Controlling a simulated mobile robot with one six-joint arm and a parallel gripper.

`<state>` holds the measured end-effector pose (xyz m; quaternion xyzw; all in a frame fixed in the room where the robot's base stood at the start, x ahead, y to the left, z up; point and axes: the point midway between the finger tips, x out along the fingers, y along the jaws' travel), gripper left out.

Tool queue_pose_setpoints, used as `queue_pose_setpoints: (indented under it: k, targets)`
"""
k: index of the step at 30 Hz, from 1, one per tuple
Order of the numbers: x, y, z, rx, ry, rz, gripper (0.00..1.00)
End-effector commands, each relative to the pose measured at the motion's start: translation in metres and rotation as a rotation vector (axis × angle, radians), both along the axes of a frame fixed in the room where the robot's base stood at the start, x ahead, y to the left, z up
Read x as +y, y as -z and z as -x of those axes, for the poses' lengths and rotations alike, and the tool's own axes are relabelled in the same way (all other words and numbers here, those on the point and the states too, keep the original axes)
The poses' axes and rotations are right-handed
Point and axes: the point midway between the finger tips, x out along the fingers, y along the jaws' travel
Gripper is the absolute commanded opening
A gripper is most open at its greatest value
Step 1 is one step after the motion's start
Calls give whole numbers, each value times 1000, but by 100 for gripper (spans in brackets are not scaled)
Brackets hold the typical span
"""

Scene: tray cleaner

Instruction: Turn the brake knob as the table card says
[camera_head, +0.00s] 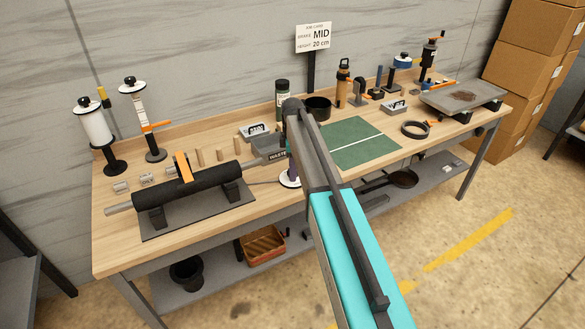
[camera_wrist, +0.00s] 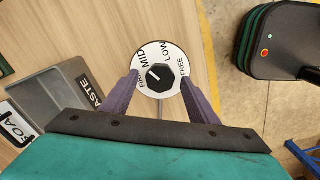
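The table card (camera_head: 313,38) at the back of the table reads brake MID, height 20 cm. The brake knob (camera_wrist: 161,83) is black with a white pointer mark and sits on a round white dial (camera_wrist: 171,49) lettered FIRM, MID, LOW and FREE. The mark points up and left, around MID and FIRM; I cannot tell exactly which. My gripper (camera_wrist: 159,79) is open, its purple fingers apart on either side of the knob, over the dial. Contact is not visible. In the head view the dial (camera_head: 289,182) shows at the table's front edge, the knob hidden by my gripper.
A black roller (camera_head: 200,186) on a stand lies left of the dial. A grey waste bin (camera_wrist: 48,93) is close left of my gripper. A green mat (camera_head: 360,145) lies to the right. Bottles and tools line the back.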

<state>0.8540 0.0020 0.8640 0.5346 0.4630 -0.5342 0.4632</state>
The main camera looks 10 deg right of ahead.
Motion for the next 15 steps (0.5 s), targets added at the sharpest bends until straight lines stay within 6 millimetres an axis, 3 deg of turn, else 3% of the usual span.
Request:
queue_pose_setpoints:
  k: [8, 15]
  targets:
    - [0, -4, 0, 0, 1, 0, 54]
    - [0, -22, -1, -1, 1, 0, 54]
